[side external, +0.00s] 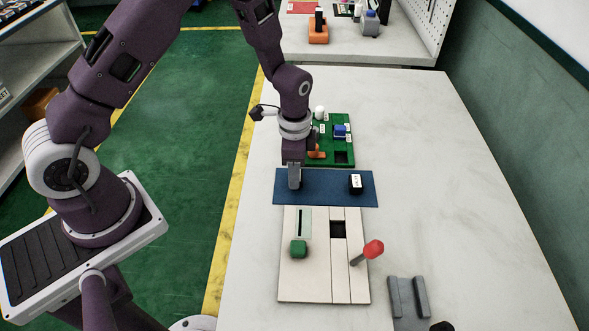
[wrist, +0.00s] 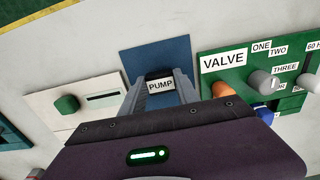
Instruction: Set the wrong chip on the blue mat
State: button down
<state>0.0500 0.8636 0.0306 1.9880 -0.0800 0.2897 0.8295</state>
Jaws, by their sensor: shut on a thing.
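My gripper (side external: 294,187) is over the left part of the blue mat (side external: 320,200). In the wrist view, my gripper (wrist: 160,84) is shut on a chip labelled PUMP (wrist: 160,86), with the mat (wrist: 157,53) under and beyond it. I cannot tell whether the held chip touches the mat.
A green board (side external: 350,119) with orange, blue and white parts and a dark square opening lies behind the mat. A beige board (side external: 313,285) with a green knob and a red-tipped lever (side external: 373,249) lies in front. A grey fixture (side external: 408,298) sits front right. The right table side is clear.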

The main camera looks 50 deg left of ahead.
jog(key=shift+f, duration=0.3)
jog(key=c, duration=0.8)
grip_release()
notch_tip(320, 180, up, 7)
